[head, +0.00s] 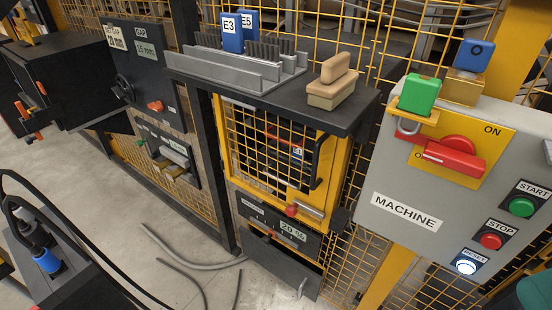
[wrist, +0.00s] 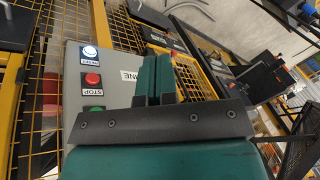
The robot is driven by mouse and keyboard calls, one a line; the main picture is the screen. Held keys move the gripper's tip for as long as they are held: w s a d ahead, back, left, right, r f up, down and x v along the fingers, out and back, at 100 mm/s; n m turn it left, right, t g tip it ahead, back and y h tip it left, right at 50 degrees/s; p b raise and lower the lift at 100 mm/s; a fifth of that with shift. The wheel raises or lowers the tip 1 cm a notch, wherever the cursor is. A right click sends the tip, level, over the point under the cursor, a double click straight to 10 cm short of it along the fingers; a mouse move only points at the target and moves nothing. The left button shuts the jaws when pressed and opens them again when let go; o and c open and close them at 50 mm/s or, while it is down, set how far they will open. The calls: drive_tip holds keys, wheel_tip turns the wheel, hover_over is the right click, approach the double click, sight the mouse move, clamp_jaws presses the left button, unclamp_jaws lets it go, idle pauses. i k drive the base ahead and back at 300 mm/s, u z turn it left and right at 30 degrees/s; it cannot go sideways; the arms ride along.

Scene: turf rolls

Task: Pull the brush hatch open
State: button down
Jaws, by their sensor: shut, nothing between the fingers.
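The brush hatch (head: 272,150) is a yellow-framed mesh door under a dark shelf in the middle of the head view. It looks closed in its frame. A black upright handle (head: 325,160) is on its right side. A red knob (head: 291,210) and a metal bolt-like part (head: 311,211) are at its lower edge. Dark parts with a small label show behind the mesh. My gripper (wrist: 155,68) shows in the wrist view with its teal fingers together and nothing held. It is in front of the grey machine box, apart from the hatch.
The grey machine box (head: 397,213) with switch and buttons stands right of the hatch. The shelf (head: 352,112) above juts out and carries a wooden-handled brush (head: 332,85) and a grey rack (head: 225,68). A grey hose (head: 190,262) lies on the floor at left.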

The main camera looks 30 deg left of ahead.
sight(330, 153)
drive_tip(key=z, duration=2.1)
drive_tip(key=k, duration=0.85)
drive_tip(key=u, duration=1.85)
